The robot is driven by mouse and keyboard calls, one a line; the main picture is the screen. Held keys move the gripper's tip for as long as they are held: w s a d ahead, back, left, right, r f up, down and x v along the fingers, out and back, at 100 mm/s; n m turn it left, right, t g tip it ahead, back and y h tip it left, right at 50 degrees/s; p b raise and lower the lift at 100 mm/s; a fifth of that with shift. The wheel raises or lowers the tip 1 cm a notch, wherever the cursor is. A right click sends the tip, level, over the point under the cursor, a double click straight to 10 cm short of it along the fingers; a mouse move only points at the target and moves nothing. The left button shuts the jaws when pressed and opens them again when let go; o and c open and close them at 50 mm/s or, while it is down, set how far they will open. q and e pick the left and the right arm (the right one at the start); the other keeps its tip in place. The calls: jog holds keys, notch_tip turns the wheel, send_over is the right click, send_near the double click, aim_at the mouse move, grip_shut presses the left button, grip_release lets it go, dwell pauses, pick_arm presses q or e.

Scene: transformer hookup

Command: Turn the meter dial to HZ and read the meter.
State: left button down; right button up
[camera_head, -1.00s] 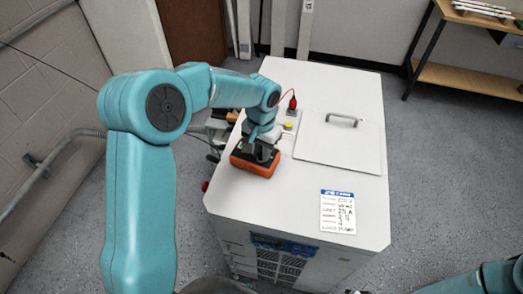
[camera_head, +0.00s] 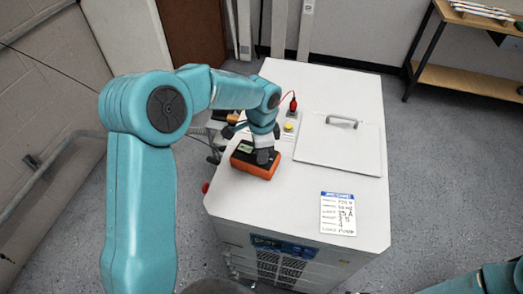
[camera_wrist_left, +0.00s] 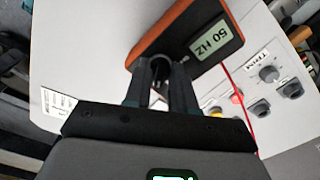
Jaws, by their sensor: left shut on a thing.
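The orange and black meter (camera_head: 254,172) lies on the white cabinet top near its left edge. In the left wrist view the meter (camera_wrist_left: 190,24) has a pale display (camera_wrist_left: 215,43) that reads "50 HZ". My left gripper (camera_head: 263,158) is over the meter's face, with its fingers (camera_wrist_left: 158,72) closed together at the dial. The dial is mostly hidden between the fingers, so its pointer cannot be read. Only part of my right arm shows at the bottom right corner, without its gripper.
The white cabinet (camera_head: 290,207) has a hatch with a grey handle (camera_head: 342,122), a red plug (camera_head: 293,105) with a red lead, and a yellow button (camera_head: 288,127). A written card (camera_head: 338,214) lies near the front. A TRIM knob (camera_wrist_left: 269,74) shows in the wrist view.

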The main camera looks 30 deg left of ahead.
pick_arm(q)
jog(key=shift+m, duration=0.6)
jog(key=c, duration=0.9)
grip_release()
notch_tip(320, 180, up, 16)
jog(key=shift+r, duration=0.2)
notch_tip(320, 180, up, 10)
jog(key=p, duration=0.9)
jog(key=shift+s+p, duration=0.15)
jog(key=shift+p, duration=0.25)
